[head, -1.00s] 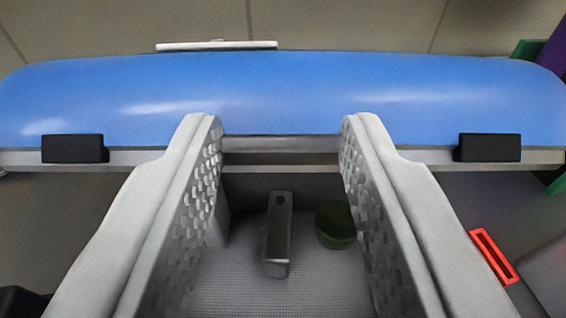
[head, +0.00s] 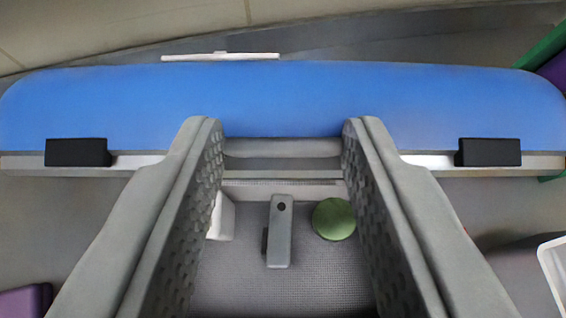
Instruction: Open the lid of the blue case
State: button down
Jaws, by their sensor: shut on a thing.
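The blue case's lid (head: 300,95) spans the upper part of the head view as a wide blue band with rounded ends. Its near edge is a grey rim (head: 430,162) with a black latch on the left (head: 77,152) and another on the right (head: 490,152). My gripper (head: 283,140) reaches up from below. Its two textured fingers sit on both sides of a grey bar (head: 283,148) at the middle of the rim, which looks like the handle, and are shut on it. The lower shell and the inside of the case cannot be made out.
A thin white strip (head: 220,57) shows beyond the lid's far edge. Green (head: 545,45) and purple (head: 553,70) parts stand at the upper right. A white-rimmed container (head: 552,262) is at the lower right and a purple block (head: 25,302) at the lower left.

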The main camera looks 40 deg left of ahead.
aim_at(282, 135)
jog(key=shift+w+a+r, duration=0.3)
jog(key=shift+w+a, duration=0.2)
jog(key=shift+w, duration=0.05)
jog(key=shift+w+a+r, duration=0.25)
jog(key=shift+w+a, duration=0.25)
jog(key=c, duration=0.9)
grip_release()
jog(key=v, duration=1.7)
jog(key=shift+s, duration=0.15)
